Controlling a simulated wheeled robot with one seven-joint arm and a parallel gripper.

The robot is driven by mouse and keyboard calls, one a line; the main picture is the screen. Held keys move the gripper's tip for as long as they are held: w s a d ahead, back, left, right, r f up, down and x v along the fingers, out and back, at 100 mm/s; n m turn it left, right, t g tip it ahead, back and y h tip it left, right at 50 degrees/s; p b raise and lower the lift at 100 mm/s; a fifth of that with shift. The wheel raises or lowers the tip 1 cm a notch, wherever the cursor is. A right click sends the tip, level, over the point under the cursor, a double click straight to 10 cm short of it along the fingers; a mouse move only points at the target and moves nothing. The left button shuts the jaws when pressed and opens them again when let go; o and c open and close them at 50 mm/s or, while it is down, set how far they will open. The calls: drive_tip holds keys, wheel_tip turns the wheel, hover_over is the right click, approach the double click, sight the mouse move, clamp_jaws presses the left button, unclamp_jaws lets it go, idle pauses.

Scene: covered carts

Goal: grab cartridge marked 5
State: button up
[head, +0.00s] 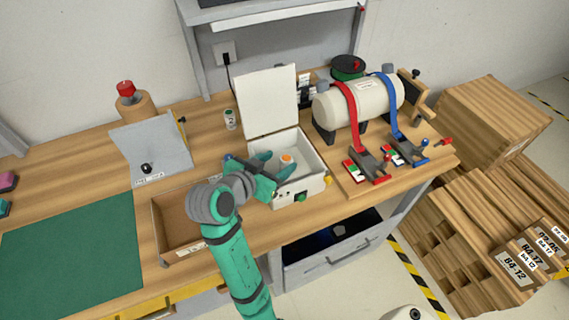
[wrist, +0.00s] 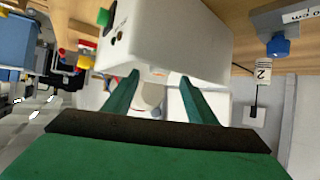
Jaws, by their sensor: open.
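A pale rounded shape shows between the fingers, too unclear to name. Another small cartridge (head: 230,119) stands on the table left of the box; in the wrist view this cartridge (wrist: 263,72) is marked 2.
The box lid (head: 267,102) stands raised at the back. An open wooden tray (head: 158,222) lies left of the box. A white tank (head: 350,105) with red and blue straps is to the right. A grey angled stand (head: 140,150) is farther left, and a green mat (head: 70,245) is clear.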

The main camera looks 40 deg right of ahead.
sight(286, 159)
drive_tip(key=x, duration=0.4)
drive_tip(key=shift+s, duration=0.15)
drive_tip(key=shift+w+d+f, duration=0.3)
drive_tip(key=shift+d+f, duration=0.05)
drive_tip(key=shift+d, duration=0.1)
drive_tip(key=shift+c, duration=0.4)
drive_tip(key=c, duration=1.1)
drive_tip(key=shift+c, duration=0.2)
